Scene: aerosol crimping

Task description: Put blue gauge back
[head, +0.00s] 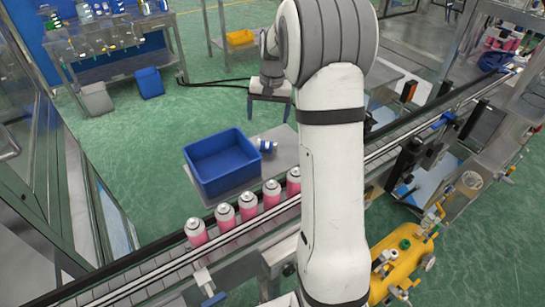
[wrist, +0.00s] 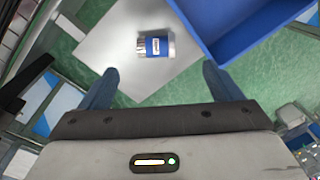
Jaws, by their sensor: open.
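The blue gauge (head: 267,145) is a small blue cylinder with silver ends. It lies on its side on a grey metal plate (head: 282,157), just right of a blue bin. In the wrist view the gauge (wrist: 156,46) lies beyond the fingertips, roughly centred between them. My gripper (wrist: 158,82) is open and empty, its two blue fingers wide apart. The gauge is apart from both fingers.
The blue bin (head: 217,160) stands beside the gauge and also shows in the wrist view (wrist: 250,28). A conveyor (head: 150,268) carries several pink cans with silver tops in front of the plate. A yellow tank (head: 410,262) stands at the lower right.

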